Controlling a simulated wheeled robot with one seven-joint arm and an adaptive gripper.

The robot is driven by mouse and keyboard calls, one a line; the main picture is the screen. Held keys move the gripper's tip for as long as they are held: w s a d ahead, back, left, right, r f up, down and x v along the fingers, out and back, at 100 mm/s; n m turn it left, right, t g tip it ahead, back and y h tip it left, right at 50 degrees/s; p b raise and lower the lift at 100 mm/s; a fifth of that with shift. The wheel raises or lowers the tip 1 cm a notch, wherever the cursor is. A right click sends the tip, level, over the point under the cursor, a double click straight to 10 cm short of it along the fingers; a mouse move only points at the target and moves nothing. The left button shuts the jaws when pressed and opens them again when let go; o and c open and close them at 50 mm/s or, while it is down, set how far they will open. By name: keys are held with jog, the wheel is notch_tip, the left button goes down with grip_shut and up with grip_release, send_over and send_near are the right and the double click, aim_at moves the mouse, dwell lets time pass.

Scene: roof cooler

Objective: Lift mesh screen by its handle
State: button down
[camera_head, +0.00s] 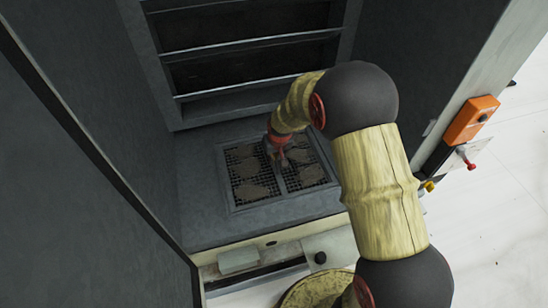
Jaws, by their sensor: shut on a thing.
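The mesh screen (249,187) is a dark grid in a grey frame with a centre bar, lying in the floor of the cooler's recess. Brown clumps lie on its mesh on both sides of the bar. My gripper (279,160) reaches down from the upper right to the middle of the screen, near the bar. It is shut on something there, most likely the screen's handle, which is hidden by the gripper. The screen looks flat in its opening; I cannot tell whether it is raised.
A louvred panel (246,41) stands behind the screen. Dark walls close in the recess at left and right. An orange box (471,119) with a red-handled valve (466,157) below it is outside at the right. A front ledge (270,240) borders the recess.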

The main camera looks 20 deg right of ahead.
jog(key=shift+w+r, duration=0.1)
jog(key=shift+r, duration=0.1)
jog(key=shift+r+p, duration=1.9)
jog(key=shift+r, duration=1.5)
jog(key=shift+f, duration=0.1)
